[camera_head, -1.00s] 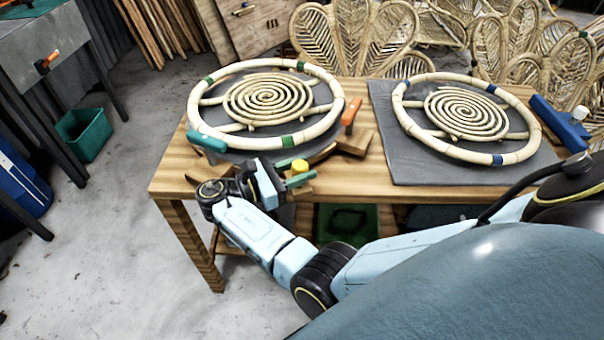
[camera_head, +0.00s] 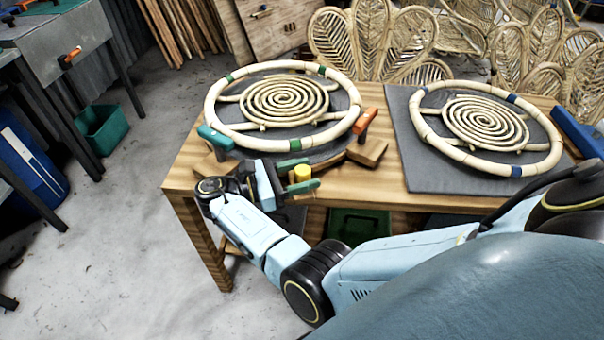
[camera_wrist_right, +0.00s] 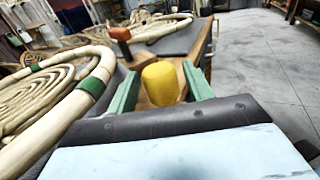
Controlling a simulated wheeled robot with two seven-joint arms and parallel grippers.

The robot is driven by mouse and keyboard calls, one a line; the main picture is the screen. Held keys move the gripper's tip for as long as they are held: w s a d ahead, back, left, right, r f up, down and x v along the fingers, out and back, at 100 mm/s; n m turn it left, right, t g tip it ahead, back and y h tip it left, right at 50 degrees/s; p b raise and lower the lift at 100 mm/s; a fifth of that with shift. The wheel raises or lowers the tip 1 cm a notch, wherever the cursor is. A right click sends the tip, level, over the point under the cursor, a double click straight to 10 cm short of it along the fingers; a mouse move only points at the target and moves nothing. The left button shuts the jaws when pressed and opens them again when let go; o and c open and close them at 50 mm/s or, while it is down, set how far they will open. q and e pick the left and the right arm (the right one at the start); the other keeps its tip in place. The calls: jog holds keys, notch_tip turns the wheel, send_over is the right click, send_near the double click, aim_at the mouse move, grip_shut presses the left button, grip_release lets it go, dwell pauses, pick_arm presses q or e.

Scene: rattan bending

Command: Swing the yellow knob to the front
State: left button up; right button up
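The yellow knob (camera_head: 302,173) stands at the front edge of the wooden table, below the left rattan ring. In the right wrist view the yellow knob (camera_wrist_right: 160,84) sits between the two green fingers of my right gripper (camera_wrist_right: 162,88). In the head view my right gripper (camera_head: 300,178) has one finger on either side of the knob. The fingers look spread, with a small gap to the knob, though contact is hard to judge. The knob's lower part and mount are mostly hidden. My left gripper is not in view.
The left rattan ring (camera_head: 220,92) with green bands lies on the table. A teal-handled clamp (camera_head: 215,137) and an orange-handled clamp (camera_head: 364,121) flank its front. A second ring (camera_head: 425,122) with blue bands lies on a grey mat (camera_head: 410,165) at right.

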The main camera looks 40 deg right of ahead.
dwell(0.3)
jog(key=shift+r, duration=0.2)
notch_tip(320, 180, up, 2)
jog(key=shift+r+p, duration=0.1)
jog(key=shift+p, duration=0.65)
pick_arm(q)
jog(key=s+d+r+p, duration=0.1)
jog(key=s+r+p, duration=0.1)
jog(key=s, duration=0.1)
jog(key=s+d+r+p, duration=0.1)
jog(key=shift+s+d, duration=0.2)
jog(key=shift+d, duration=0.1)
pick_arm(e)
notch_tip(320, 180, up, 7)
jog(key=shift+r, duration=0.2)
